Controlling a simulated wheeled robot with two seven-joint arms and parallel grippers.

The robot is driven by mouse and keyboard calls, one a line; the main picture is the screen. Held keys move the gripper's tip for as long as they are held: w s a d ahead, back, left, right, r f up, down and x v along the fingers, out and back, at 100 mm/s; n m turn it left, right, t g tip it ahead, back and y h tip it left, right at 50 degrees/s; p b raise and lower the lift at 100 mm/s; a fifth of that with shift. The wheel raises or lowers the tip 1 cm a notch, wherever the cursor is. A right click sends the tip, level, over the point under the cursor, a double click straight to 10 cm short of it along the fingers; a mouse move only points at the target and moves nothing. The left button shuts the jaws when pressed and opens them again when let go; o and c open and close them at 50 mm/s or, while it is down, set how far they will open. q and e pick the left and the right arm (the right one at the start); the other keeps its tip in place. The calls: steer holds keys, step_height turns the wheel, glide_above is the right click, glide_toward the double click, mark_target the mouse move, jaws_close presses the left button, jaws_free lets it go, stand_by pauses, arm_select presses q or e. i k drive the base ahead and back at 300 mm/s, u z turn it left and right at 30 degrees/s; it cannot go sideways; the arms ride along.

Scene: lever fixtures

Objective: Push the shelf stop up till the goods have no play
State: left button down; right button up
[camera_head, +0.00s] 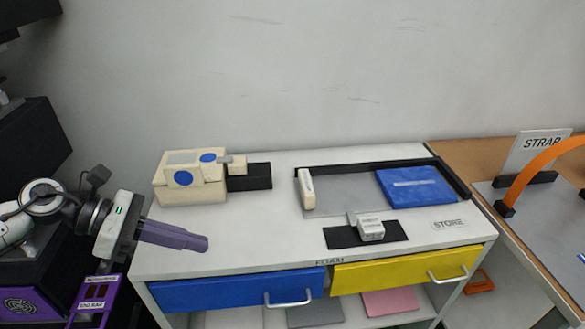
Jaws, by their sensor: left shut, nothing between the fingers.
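A cream upright bar, which looks like the shelf stop (306,189), stands at the left end of a grey shelf area (345,186) with black rails. A blue flat pack, which looks like the goods (415,187), lies at the right end against the black rail. A wide bare grey gap separates the bar from the pack. My left gripper (206,243), with purple fingers, is shut and empty above the table's front left part. It is well left of the bar and apart from it. My right gripper is out of view.
A cream block with blue discs (190,180) stands at the back left beside a black plate (258,176). A small white block (370,230) sits on a black mat (345,238) in front of the shelf. An orange arched strap (540,165) stands on the right-hand bench.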

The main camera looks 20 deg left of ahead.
mark_target(308, 193)
steer(key=i, duration=0.85)
